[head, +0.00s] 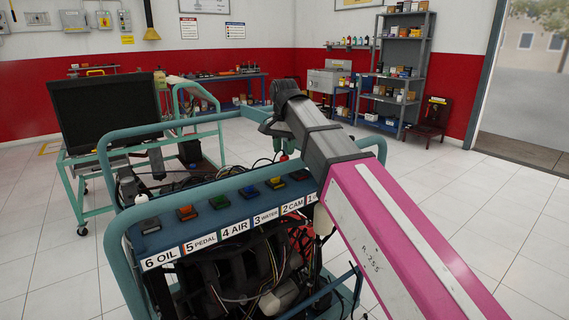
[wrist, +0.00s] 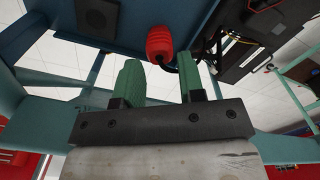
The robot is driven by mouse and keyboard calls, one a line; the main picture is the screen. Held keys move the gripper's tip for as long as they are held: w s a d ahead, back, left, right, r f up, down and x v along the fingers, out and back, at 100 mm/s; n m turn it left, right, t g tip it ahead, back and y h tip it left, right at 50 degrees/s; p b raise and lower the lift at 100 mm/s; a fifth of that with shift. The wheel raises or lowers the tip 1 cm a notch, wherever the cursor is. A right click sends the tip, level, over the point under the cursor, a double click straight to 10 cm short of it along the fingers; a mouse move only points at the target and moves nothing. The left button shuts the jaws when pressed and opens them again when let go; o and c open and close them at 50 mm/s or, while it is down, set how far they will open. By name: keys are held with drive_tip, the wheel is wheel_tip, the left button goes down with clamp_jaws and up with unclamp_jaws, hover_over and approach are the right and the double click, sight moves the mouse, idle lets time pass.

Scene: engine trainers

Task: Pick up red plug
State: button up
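The red plug (wrist: 160,43) is a ribbed, rounded red piece with a dark cable bending away at its lower right. In the wrist view it sits just beyond the fingertips, roughly in line with the gap between them. My gripper (wrist: 160,70) has two green fingers spread apart, with nothing between them. In the head view my gripper (head: 284,143) shows small and partly hidden at the far end of my pink and grey arm, above the back of the engine trainer (head: 200,198).
A panel with labels (head: 230,228) and several coloured switches runs along the trainer's near side. Blue-green tubes frame it, with cables and engine parts inside. A second trainer with a black screen (head: 105,110) stands behind left. Shelves (head: 400,70) stand at the back; floor at right is clear.

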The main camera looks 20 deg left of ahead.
sight(284, 156)
drive_tip(key=shift+f, duration=2.55)
drive_tip(key=c, duration=0.6)
drive_tip(key=shift+r, duration=0.1)
drive_tip(key=shift+r, duration=0.8)
wheel_tip(284, 156, up, 2)
drive_tip(key=shift+r, duration=0.15)
drive_tip(key=s+r, duration=0.2)
drive_tip(key=s, duration=0.1)
drive_tip(key=s+a+r, duration=0.1)
drive_tip(key=s+r, duration=0.1)
drive_tip(key=s, duration=0.2)
drive_tip(key=s+r, duration=0.2)
drive_tip(key=s, duration=0.2)
drive_tip(key=shift+a+r, duration=0.4)
